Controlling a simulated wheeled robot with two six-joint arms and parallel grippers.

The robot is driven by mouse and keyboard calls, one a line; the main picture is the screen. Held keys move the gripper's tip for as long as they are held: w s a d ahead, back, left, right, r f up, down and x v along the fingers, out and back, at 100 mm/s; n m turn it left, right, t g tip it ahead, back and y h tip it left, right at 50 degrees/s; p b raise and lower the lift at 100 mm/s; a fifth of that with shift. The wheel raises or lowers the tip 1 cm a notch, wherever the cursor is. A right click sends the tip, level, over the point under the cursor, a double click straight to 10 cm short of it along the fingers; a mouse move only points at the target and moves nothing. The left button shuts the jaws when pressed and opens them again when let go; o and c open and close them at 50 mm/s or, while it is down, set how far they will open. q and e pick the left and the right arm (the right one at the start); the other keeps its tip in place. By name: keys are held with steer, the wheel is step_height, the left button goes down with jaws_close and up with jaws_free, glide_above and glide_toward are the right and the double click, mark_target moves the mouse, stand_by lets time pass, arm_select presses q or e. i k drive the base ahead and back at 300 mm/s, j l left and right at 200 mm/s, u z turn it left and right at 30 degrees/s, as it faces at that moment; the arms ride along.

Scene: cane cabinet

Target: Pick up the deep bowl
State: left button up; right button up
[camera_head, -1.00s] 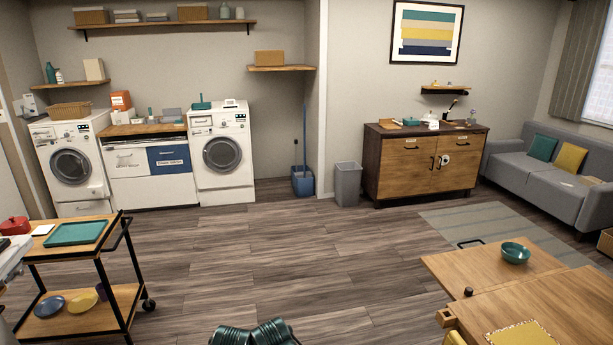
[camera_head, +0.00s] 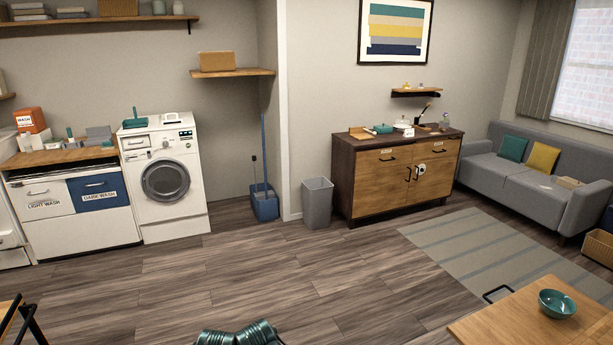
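A teal bowl (camera_head: 557,303) stands upright on the wooden table (camera_head: 505,324) at the lower right; from here I cannot tell whether it is the deep bowl of the task. It looks empty, and nothing touches it. Neither of my grippers shows in the head view.
A wooden cabinet (camera_head: 400,178) stands against the back wall, with a grey bin (camera_head: 317,203) to its left. A washing machine (camera_head: 163,180) and a wash counter (camera_head: 72,203) are at the left. A grey sofa (camera_head: 540,170) is at the right. The middle floor is clear.

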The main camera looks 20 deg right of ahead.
mark_target(557, 305)
steer(key=i+z, duration=0.45)
steer(key=i+j+z, duration=0.1)
steer(key=i+z, duration=0.15)
steer(key=z, duration=0.2)
steer(key=i+j+z, duration=0.25)
steer(key=z, duration=0.2)
steer(key=i+j+z, duration=0.1)
steer(key=z, duration=0.3)
steer(key=i+j+z, duration=0.15)
steer(key=z, duration=0.3)
steer(key=i+j+z, duration=0.2)
steer(key=z, duration=0.2)
steer(key=i+j+z, duration=0.1)
steer(key=j+z, duration=0.15)
steer(key=z, duration=0.15)
steer(key=i+j+z, duration=0.1)
steer(key=j+z, duration=0.3)
steer(key=i+j+z, duration=0.15)
steer(key=j+z, duration=0.2)
steer(key=i+j+z, duration=0.1)
steer(key=j+z, duration=0.45)
steer(key=z, duration=0.15)
